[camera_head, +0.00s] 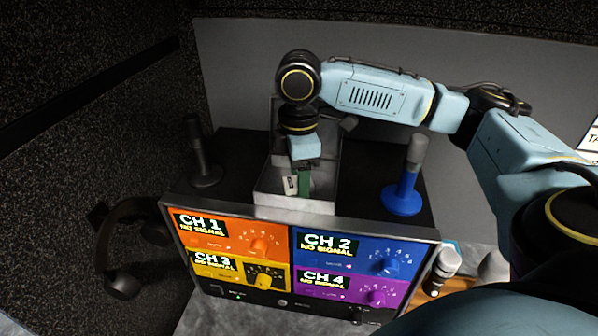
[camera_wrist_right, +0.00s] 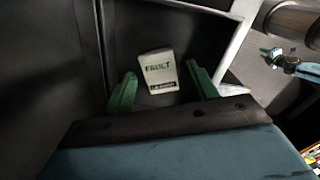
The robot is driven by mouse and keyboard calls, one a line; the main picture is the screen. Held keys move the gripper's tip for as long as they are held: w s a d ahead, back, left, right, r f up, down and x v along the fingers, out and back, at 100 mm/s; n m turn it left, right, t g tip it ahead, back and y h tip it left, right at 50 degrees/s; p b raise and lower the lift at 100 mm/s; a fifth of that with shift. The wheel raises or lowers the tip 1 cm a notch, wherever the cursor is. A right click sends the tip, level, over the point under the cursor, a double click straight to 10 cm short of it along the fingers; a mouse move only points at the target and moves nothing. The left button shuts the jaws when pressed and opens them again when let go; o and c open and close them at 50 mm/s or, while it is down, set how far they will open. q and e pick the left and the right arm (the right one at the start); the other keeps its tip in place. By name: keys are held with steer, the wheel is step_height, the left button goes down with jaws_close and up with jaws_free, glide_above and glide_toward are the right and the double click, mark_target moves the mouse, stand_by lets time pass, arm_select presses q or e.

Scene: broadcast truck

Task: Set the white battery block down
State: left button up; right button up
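The white battery block (camera_wrist_right: 160,70) shows in the right wrist view with "FAULT" printed on it. It lies between the two green fingertips of my right gripper (camera_wrist_right: 163,86), with a narrow gap on each side. The gripper is open. In the head view my right gripper (camera_head: 298,181) points down into a grey open-topped box (camera_head: 294,204). The block (camera_head: 290,185) shows inside the box beside a green finger. Whether its underside touches the floor of the box is hidden. My left gripper is not in view.
The box stands on a black console with a four-channel screen (camera_head: 292,264) in front. A dark microphone (camera_head: 201,150) stands left of the box, and a blue-based microphone (camera_head: 405,180) stands right. A black headset (camera_head: 125,245) hangs at the left side.

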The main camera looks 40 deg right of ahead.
step_height(320, 180, up, 12)
steer(key=shift+r, duration=0.15)
stand_by(0.5)
